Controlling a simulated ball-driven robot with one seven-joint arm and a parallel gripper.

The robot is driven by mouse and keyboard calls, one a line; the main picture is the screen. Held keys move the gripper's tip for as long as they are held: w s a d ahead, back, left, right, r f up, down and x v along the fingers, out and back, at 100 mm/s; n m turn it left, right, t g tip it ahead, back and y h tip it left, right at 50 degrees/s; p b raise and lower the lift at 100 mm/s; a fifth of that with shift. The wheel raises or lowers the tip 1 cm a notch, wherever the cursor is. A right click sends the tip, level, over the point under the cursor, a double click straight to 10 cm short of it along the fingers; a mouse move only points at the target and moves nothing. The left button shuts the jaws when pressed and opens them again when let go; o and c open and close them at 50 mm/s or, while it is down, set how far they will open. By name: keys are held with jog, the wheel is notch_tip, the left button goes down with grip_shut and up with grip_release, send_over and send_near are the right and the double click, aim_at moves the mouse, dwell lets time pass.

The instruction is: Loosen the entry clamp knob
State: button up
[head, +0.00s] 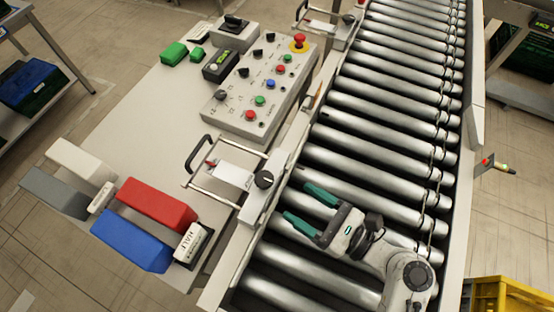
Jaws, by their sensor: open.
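A black clamp knob (264,180) sits on the conveyor's left side rail, at the end of a white slide plate with a metal frame and a black handle (198,153). A second, similar clamp with a dark knob (348,19) is on the same rail at the top of the view. Which of the two is the entry clamp is not marked legibly. My gripper (304,207) is open and empty over the rollers, with teal fingers pointing left toward the nearer knob. It is apart from that knob, to its lower right.
A control panel (235,105) with coloured buttons and a red emergency stop stands on the table left of the conveyor. Red (157,203) and blue (130,240) blocks lie on the table's near part. Metal rollers (375,125) run up the view. A yellow crate (505,293) is at lower right.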

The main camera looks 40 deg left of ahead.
aim_at(265, 178)
jog(key=a+b, duration=0.2)
jog(key=a, duration=0.3)
jog(key=a+b, duration=0.1)
jog(key=a, duration=0.4)
jog(key=shift+s+a+b, duration=0.2)
jog(key=shift+a+b, duration=0.15)
jog(key=c, duration=0.9)
jog(key=shift+c, duration=0.2)
jog(key=shift+n+g, duration=0.3)
jog(key=shift+g, duration=0.2)
jog(key=n+g+h+p, duration=0.1)
jog(key=n+g, duration=0.2)
jog(key=g, duration=0.1)
jog(key=shift+w+r+g, duration=0.1)
jog(key=shift+g, duration=0.3)
jog(key=shift+n+g+h, duration=1.4)
jog(key=shift+n+g, duration=0.4)
jog(key=shift+g, duration=0.8)
jog(key=o, duration=0.9)
